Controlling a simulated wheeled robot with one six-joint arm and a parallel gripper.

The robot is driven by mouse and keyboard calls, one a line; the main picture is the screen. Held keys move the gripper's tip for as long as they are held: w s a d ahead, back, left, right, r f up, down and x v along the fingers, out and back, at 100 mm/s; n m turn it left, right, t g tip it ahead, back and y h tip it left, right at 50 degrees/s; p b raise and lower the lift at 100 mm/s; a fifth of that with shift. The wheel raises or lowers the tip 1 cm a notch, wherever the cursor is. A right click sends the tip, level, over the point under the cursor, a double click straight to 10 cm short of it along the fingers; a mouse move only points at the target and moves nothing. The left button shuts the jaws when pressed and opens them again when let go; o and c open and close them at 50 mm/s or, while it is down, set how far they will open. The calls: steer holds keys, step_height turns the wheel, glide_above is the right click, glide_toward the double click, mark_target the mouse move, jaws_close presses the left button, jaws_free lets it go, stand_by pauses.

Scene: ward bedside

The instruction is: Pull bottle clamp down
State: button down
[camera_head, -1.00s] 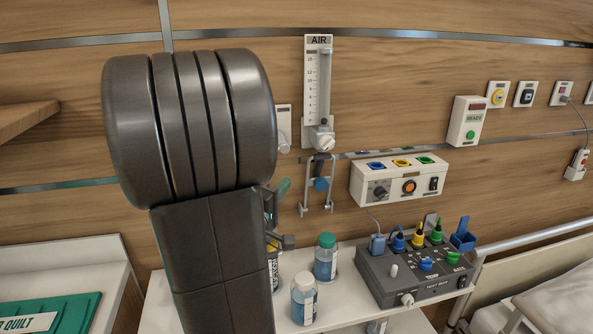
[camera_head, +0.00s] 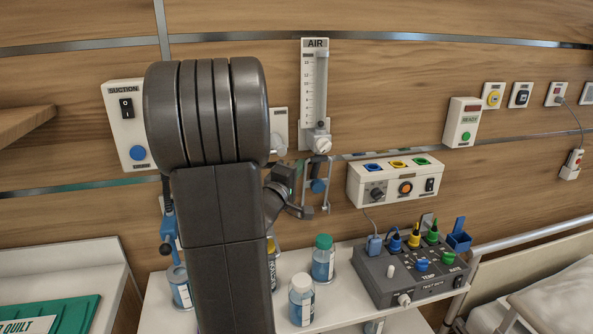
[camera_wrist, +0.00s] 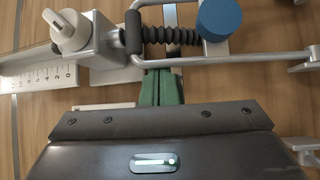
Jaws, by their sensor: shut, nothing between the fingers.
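The bottle clamp (camera_head: 327,190) is a grey metal bracket with a blue knob (camera_head: 318,186), mounted on the wall below the AIR flowmeter. In the wrist view, the clamp's metal bar (camera_wrist: 260,57) runs across the upper part, with a black ribbed sleeve (camera_wrist: 172,35) and the blue knob above it. My gripper (camera_wrist: 162,82) is shut and empty, its green fingers pointing at the bar. The fingertips end at or just behind the bar; I cannot tell whether they touch it. In the head view my gripper (camera_head: 301,169) is just left of the clamp, partly hidden by my arm.
The AIR flowmeter (camera_head: 314,85) is directly above the clamp. A white socket box (camera_head: 396,185) is close on the right. Several bottles, one a green-capped bottle (camera_head: 323,259), and a grey test box (camera_head: 415,273) stand on the shelf below. A suction panel (camera_head: 126,120) is left of my arm.

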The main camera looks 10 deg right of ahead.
steer(key=shift+s+f, duration=0.1)
steer(key=shift+f, duration=0.05)
steer(key=s+f+m+t+h+b, duration=0.1)
steer(key=s+f+b, duration=0.3)
steer(key=s+b, duration=0.4)
steer(key=shift+s+d+f+m+h+b, duration=0.15)
steer(key=shift+s+f+m+h+b, duration=0.25)
steer(key=shift+m+h+b, duration=0.35)
steer(key=shift+r, duration=0.1)
step_height(320, 180, up, 10)
steer(key=p, duration=0.2)
stand_by(0.5)
